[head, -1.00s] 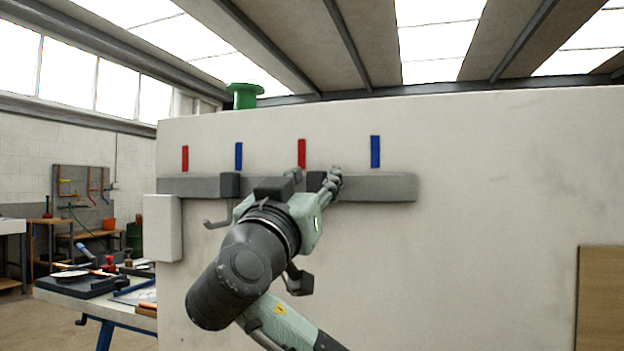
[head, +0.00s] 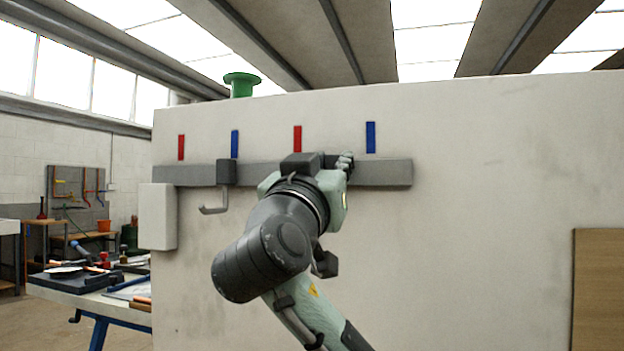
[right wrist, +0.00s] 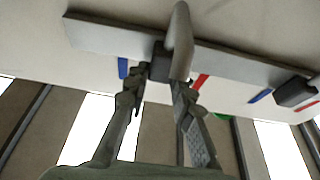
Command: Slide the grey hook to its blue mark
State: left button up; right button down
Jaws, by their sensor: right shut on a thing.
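My right gripper (head: 334,162) is at the grey wall rail (head: 388,172). In the right wrist view its fingers (right wrist: 160,76) are shut around the dark slider block (right wrist: 158,62) of the grey hook (right wrist: 181,38), which sits on the rail. In the head view my gripper hides this hook. The block stands between the right red mark (head: 297,138) and the right blue mark (head: 370,137). In the wrist view that blue mark (right wrist: 122,67) lies left of the block and the red mark (right wrist: 201,81) right of it. My left gripper is not in view.
Another dark slider with a hook (head: 225,172) sits further left on the rail, near the left blue mark (head: 235,143). The left red mark (head: 181,147) is beyond it. A white box (head: 158,217) is under the rail's left end. The rail to my gripper's right is clear.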

jog(key=d, duration=0.1)
jog(key=s+d, duration=0.1)
jog(key=d, duration=0.1)
jog(key=d+b, duration=0.1)
jog(key=d, duration=0.1)
jog(key=shift+s, duration=0.3)
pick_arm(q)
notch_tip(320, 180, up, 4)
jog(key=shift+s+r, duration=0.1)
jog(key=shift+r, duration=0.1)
pick_arm(e)
jog(key=c, duration=1.3)
grip_release()
notch_tip(320, 180, up, 10)
jog(key=shift+f, duration=0.1)
